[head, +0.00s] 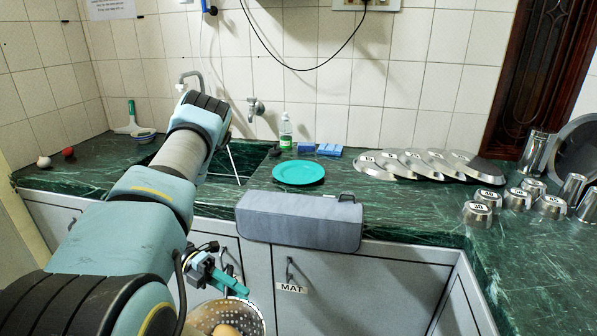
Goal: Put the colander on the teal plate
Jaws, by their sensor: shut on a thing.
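The teal plate (298,172) lies flat on the green marble counter, behind the grey rolled bag-like object, and looks empty. The colander (246,312) is a perforated metal bowl at the bottom edge of the head view, partly cut off. A rounded tan item (226,330) shows inside it. My gripper (227,284) is shut on the colander's rim, in front of the cabinets and below the counter top. The exact contact of the fingers is partly hidden.
A grey padded roll (300,220) lies along the counter's front edge, between the colander and the plate. Steel plates (420,163) and steel cups (515,198) stand to the right. A bottle (286,132) and blue boxes (329,149) stand behind the plate. The sink is left.

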